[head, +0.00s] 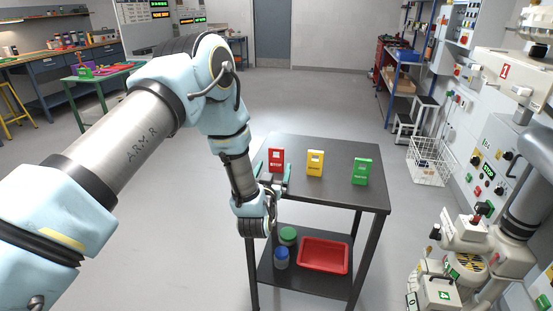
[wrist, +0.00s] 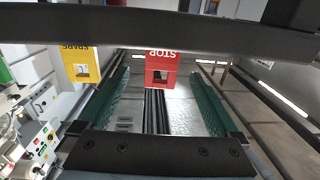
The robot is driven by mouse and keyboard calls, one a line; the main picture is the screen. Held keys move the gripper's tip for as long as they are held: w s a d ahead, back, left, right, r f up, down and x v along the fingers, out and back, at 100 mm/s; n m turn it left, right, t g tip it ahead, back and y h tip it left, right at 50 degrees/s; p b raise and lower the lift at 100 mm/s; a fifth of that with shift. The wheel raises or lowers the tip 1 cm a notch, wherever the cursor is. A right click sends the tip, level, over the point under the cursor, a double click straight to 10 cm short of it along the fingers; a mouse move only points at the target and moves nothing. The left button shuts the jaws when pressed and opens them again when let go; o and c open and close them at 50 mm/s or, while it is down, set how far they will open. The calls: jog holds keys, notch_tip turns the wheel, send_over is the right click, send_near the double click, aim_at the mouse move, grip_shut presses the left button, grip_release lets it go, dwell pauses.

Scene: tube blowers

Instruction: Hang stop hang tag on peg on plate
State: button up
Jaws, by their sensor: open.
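The red stop tag (head: 276,158) stands upright on the dark top of a small table, at the left of a row of three tags. My gripper (head: 273,170) is open at the table's near-left edge, with a finger on each side of the red tag. In the wrist view the red tag (wrist: 162,74) shows upside down between the far ends of the two teal fingers, with gaps on both sides. I cannot make out the plate's peg for certain among the equipment at the right.
A yellow tag (head: 315,163) and a green tag (head: 361,171) stand to the right on the dark table (head: 340,196). A red tray (head: 324,255) and jars are on its lower shelf. White machinery (head: 465,240) and a wall panel (head: 490,160) are at the right. The floor behind is clear.

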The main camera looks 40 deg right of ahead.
aim_at(276, 158)
jog(key=x, duration=0.1)
jog(key=p+x, duration=0.1)
jog(key=x, duration=0.1)
jog(key=shift+w+d+r+p, duration=0.2)
jog(key=shift+w+r+p, duration=0.1)
jog(key=shift+p, duration=0.1)
jog(key=shift+w+d+f, duration=0.1)
jog(key=shift+w+d, duration=0.15)
jog(key=shift+d, duration=0.1)
jog(key=c, duration=1.4)
notch_tip(276, 158, up, 10)
jog(key=b, duration=0.3)
